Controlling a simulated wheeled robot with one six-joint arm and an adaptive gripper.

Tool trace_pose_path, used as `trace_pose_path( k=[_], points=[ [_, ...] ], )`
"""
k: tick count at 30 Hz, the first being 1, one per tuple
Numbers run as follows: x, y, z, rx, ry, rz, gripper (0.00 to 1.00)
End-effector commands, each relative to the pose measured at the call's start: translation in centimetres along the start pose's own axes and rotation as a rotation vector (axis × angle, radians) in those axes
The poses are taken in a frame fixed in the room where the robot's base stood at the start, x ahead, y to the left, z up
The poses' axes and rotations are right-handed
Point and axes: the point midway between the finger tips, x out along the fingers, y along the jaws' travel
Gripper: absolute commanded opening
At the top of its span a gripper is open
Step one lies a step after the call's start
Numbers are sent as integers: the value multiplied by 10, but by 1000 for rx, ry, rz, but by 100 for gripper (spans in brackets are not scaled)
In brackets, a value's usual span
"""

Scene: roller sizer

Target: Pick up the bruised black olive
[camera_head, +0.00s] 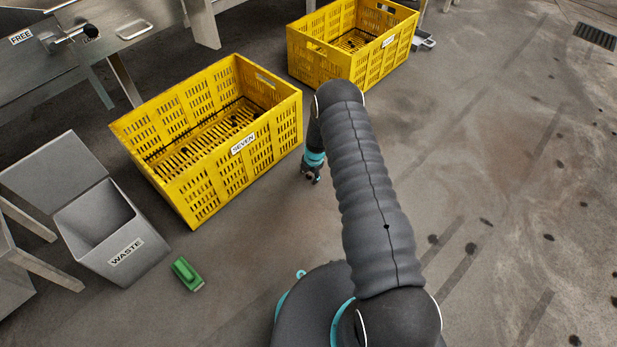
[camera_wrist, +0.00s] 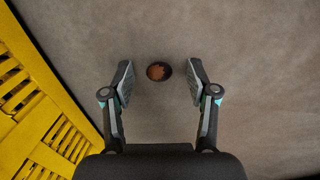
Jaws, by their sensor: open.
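A dark oval olive with a reddish-brown patch (camera_wrist: 159,72) lies on the floor in the wrist view. My gripper (camera_wrist: 160,82) is open, with one finger on each side of the olive and a gap to both. How high the fingers are above the floor I cannot tell. In the head view my gripper (camera_head: 312,176) points down beside the yellow crate marked SEVEN (camera_head: 165,182), and the olive is not visible there.
The crate's side shows close at the left in the wrist view (camera_wrist: 40,100). A second yellow crate (camera_head: 372,68) stands behind. A grey WASTE bin (camera_head: 140,262) and a green block-like object (camera_head: 186,274) are at the left. The floor at the right is open, with scattered dark spots.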

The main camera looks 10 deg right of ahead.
Motion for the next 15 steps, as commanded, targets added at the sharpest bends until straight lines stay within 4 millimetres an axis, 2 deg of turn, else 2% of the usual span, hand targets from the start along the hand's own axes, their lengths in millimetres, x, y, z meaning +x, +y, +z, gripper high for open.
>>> trace_pose_path(
  k=[5, 6, 11, 15],
  points=[
    [0, 0, 0, 0, 0, 1, 59],
    [0, 0, 0, 0, 0, 1, 56],
    [0, 0, 0, 0, 0, 1, 19],
    [0, 0, 0, 0, 0, 0, 16]
  ],
)
